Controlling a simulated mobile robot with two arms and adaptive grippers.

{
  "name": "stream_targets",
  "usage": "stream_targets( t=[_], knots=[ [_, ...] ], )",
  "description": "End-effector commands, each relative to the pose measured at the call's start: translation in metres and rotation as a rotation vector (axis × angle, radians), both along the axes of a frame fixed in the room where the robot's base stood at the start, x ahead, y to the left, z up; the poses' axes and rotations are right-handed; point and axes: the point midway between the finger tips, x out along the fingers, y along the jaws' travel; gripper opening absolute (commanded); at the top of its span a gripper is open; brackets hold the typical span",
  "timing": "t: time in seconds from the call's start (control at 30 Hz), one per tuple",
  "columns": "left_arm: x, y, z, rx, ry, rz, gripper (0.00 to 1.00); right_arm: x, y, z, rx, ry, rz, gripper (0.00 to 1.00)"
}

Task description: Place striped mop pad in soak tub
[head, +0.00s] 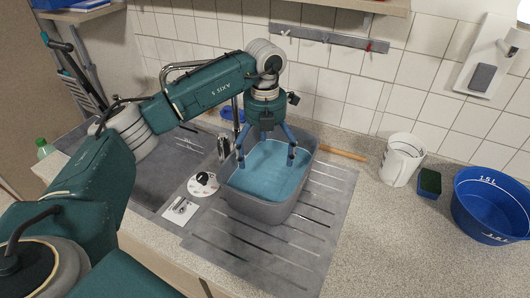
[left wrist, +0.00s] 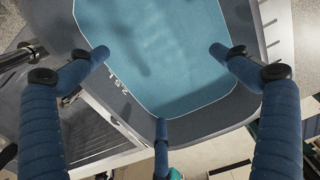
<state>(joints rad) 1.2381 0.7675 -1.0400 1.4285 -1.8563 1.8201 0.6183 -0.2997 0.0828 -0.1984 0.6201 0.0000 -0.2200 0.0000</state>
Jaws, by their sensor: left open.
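The soak tub (head: 258,208) is a grey basin with blue water in it, standing on the ribbed drainer in the head view. In the left wrist view the tub's rim (left wrist: 236,112) curves around the water, and a "2.5 L" mark shows. My left gripper (head: 266,160) points down over the tub, its blue fingers spread open. In the left wrist view the left gripper (left wrist: 158,76) has nothing between its fingers. I cannot make out a striped mop pad in either view; dark patches in the water may be shadows. My right gripper is not in view.
A white jug (head: 400,160), a green-and-dark sponge (head: 429,182) and a blue bowl (head: 490,207) stand on the counter at right. A wooden stick (head: 342,153) lies behind the tub. A grey wall rail (head: 328,38) hangs above. The front right counter is clear.

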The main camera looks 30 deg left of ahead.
Motion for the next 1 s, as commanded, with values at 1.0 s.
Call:
stream_targets(
  t=[1.0],
  knots=[
    [0.000,0.000,0.072,0.000,0.001,0.000,1.00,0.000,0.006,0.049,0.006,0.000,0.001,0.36]
  ],
)
